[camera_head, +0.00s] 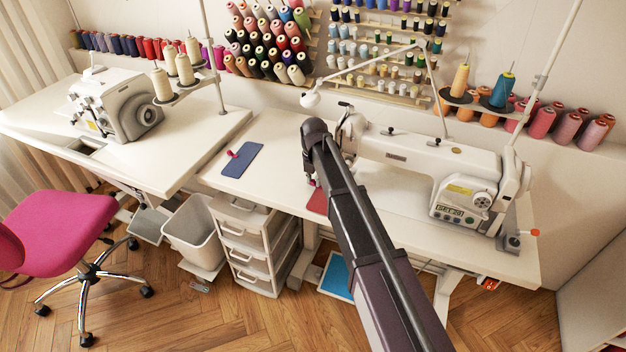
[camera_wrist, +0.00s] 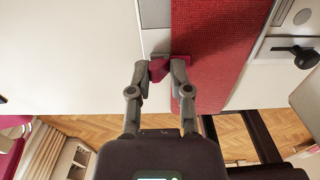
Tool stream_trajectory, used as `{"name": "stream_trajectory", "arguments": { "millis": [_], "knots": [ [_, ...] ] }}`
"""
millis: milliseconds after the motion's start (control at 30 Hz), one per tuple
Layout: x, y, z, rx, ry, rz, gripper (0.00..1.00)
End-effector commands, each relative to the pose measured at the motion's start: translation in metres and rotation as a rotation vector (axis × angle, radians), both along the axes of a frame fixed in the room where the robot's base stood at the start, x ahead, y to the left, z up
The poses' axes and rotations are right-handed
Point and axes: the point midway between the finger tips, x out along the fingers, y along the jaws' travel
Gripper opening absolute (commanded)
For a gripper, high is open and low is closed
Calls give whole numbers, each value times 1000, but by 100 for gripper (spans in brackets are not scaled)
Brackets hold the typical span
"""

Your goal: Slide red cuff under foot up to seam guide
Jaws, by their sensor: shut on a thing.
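The red cuff (camera_head: 317,202) lies flat on the white table at the left end of the right-hand sewing machine, partly behind my arm. It fills the upper middle of the wrist view (camera_wrist: 220,55) as a red textured strip. My gripper (camera_wrist: 169,66) is at the cuff's left edge, with its fingers shut on a small magenta tab (camera_wrist: 157,68) there. In the head view my gripper (camera_head: 311,180) is mostly hidden by the arm. The sewing machine (camera_head: 425,158) stands upright on the table. I cannot make out its foot or the seam guide clearly.
A blue cloth piece (camera_head: 243,160) with a pinkish-red tab (camera_head: 232,153) lies to the left on the same white table (camera_head: 280,145). A black knob (camera_wrist: 306,58) is right of the cuff in the wrist view. Drawers (camera_head: 250,245) stand below.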

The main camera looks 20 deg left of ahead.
Motion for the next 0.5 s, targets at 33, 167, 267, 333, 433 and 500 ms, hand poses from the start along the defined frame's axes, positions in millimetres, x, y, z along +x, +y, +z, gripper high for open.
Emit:
{"name": "stream_trajectory", "arguments": {
  "millis": [33, 167, 267, 333, 433, 500],
  "knots": [
    [0, 0, 0, 0, 0, 0, 0],
    [0, 0, 0, 0, 0, 0, 38],
    [0, 0, 0, 0, 0, 0, 66],
    [0, 0, 0, 0, 0, 0, 66],
    [0, 0, 0, 0, 0, 0, 66],
    [0, 0, 0, 0, 0, 0, 66]
  ]
}}
